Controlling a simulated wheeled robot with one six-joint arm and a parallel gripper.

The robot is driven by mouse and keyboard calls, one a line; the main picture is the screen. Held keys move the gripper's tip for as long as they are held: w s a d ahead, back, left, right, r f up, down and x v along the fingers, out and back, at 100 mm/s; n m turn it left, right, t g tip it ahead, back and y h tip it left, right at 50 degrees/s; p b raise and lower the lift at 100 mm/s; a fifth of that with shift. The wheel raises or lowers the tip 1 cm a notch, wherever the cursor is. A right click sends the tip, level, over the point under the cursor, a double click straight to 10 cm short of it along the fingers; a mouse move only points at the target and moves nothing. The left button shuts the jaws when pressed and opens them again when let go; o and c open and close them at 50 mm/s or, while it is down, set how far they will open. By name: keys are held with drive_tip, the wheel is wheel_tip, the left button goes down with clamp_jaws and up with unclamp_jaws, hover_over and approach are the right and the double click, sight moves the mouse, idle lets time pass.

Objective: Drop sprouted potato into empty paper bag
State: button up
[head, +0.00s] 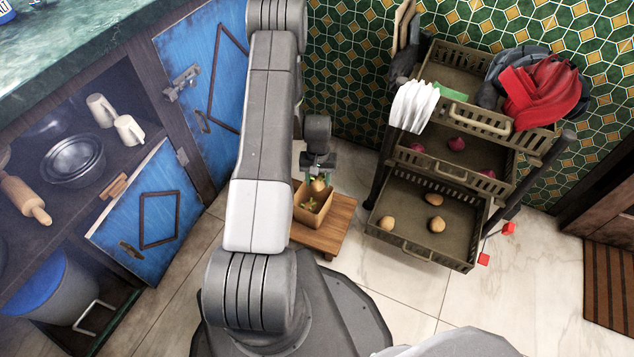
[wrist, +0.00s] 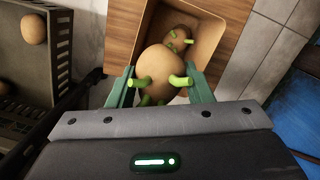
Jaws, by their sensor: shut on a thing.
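My gripper (head: 318,172) is shut on a sprouted potato (wrist: 160,70), a round tan potato with bright green sprouts, held between the green fingers. The held potato also shows small in the head view (head: 318,185). Directly below it is an open brown paper bag (head: 313,217), which in the wrist view (wrist: 209,34) lies beneath and beyond the potato. Inside the bag is another potato with green sprouts (wrist: 177,40). The held potato hides part of the bag's inside. I cannot tell how deep the held potato sits relative to the bag's rim.
The bag stands on a low wooden stool (head: 338,224). Right of it is a tiered rack whose lowest drawer (head: 455,247) holds several plain potatoes; reddish onions lie in the middle drawer (head: 410,160). An open blue cabinet door (head: 158,205) is at left. Tiled floor lies in front.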

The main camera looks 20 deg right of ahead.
sight(317, 185)
drive_tip(key=shift+a+f, duration=0.1)
drive_tip(key=shift+f, duration=0.2)
drive_tip(key=shift+f+b, duration=1.35)
drive_tip(key=shift+f, duration=1.35)
drive_tip(key=o, duration=1.1)
drive_tip(key=r+p, duration=0.1)
drive_tip(key=r, duration=0.3)
drive_tip(key=w+r+p, duration=0.1)
drive_tip(key=r, duration=0.4)
drive_tip(key=r+p, duration=0.2)
drive_tip(key=r, duration=0.2)
drive_tip(key=shift+w+d+r, duration=0.3)
drive_tip(key=shift+d+r, duration=0.1)
drive_tip(key=f+b, duration=0.1)
drive_tip(key=f, duration=0.2)
drive_tip(key=s+f, duration=0.1)
drive_tip(key=f, duration=0.3)
drive_tip(key=f+b, duration=0.1)
drive_tip(key=f, duration=0.3)
drive_tip(key=shift+s+a+f+b, duration=0.2)
drive_tip(key=shift+a+b, duration=0.15)
drive_tip(key=shift+r, duration=0.65)
